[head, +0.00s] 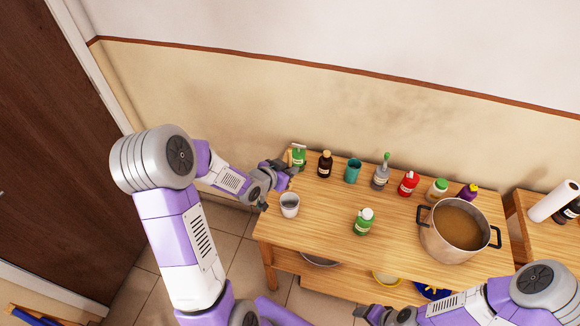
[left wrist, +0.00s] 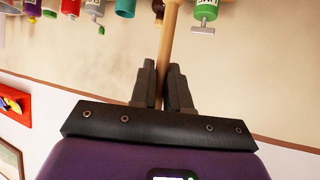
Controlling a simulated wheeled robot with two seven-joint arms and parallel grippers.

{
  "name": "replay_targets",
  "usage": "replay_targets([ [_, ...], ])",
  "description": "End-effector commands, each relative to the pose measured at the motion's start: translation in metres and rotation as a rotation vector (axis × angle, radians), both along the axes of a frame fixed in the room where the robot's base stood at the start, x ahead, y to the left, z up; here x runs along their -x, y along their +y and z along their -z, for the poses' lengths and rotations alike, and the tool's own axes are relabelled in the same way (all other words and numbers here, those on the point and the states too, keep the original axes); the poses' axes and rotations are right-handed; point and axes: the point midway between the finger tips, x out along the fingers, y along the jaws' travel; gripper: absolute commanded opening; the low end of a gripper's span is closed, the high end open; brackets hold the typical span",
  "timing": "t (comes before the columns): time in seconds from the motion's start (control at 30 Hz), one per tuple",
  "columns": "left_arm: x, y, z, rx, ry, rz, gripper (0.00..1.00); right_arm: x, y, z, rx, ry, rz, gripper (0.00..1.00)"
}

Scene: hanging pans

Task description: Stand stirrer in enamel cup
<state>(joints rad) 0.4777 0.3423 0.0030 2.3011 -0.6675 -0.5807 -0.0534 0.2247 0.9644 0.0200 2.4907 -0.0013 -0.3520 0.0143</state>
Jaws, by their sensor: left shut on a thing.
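The stirrer (left wrist: 168,50) is a light wooden stick. In the left wrist view my left gripper (left wrist: 161,88) is shut on it, and it runs up the picture between the fingers. In the head view my left gripper (head: 287,174) is over the table's left end, just above and behind the white enamel cup (head: 289,207). The cup stands upright near the left edge; the stirrer is hard to make out there. My right gripper (head: 372,315) is low at the bottom of the head view, partly cut off, and its fingers are unclear.
A wooden table (head: 325,222) carries a row of bottles along the back, a teal cup (head: 353,171), a green bottle (head: 363,222) in the middle and a large pot (head: 457,228) at right. A green-labelled bottle (head: 299,156) stands close behind my left gripper.

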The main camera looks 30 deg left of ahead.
Motion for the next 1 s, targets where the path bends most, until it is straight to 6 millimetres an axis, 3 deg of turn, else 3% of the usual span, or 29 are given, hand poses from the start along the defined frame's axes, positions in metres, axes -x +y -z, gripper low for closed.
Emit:
replay_targets([
  [0.73,0.000,0.000,0.058,0.000,0.000,0.000,0.00,0.000,0.000,0.040,0.000,0.000,0.000,0.63],
  [1.0,0.000,-0.001,0.080,-0.001,-0.001,0.001,0.00,0.000,0.000,0.063,0.000,0.000,0.000,0.63],
])
